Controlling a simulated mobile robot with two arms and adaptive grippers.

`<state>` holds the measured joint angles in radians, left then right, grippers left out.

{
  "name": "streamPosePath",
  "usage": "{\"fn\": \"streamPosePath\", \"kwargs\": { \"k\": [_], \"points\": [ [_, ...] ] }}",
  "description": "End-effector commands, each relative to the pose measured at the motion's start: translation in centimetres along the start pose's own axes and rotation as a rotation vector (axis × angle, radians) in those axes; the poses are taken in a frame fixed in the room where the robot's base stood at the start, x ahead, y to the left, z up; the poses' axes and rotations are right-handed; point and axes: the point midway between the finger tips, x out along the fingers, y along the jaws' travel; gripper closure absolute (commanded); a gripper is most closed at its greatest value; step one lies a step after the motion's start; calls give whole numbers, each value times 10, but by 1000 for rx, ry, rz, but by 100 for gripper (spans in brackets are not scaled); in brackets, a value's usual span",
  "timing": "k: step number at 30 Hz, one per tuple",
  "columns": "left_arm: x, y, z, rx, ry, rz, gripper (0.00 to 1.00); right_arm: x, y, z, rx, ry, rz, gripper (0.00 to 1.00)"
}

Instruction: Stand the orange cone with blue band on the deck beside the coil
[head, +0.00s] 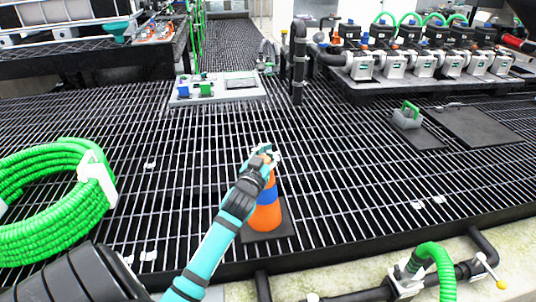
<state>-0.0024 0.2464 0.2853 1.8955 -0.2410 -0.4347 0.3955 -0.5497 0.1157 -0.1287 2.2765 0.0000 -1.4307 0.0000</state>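The orange cone (264,218) with a blue band and a dark square base stands upright in the middle of the view, on or very near the grated deck (340,180). My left gripper (265,154) is at the cone's top, with pale fingertips around its orange tip. My wrist hides part of the cone's left side, and I cannot tell whether the fingers are closed on it. The coil (50,160) of green ribbed hose lies on the deck at the left, well apart from the cone. My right gripper is out of view.
A grey plate (217,89) with small blue and green parts lies farther back. A black pipe (299,60) stands upright behind. A pump manifold (420,62) is at the back right. Pipework with a green hose (436,262) runs along the front edge. Grating between coil and cone is mostly clear.

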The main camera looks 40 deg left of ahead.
Motion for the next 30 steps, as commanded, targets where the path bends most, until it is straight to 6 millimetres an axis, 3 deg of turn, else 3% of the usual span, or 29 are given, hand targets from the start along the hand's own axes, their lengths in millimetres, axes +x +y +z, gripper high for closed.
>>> {"fn": "streamPosePath", "kwargs": {
  "k": [10,23,30],
  "points": [
    [0,0,2,-1,1,0,100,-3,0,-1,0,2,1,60],
    [0,0,1,0,1,0,44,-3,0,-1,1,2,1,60],
    [0,0,1,0,2,0,43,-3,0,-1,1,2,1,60]
  ]
}}
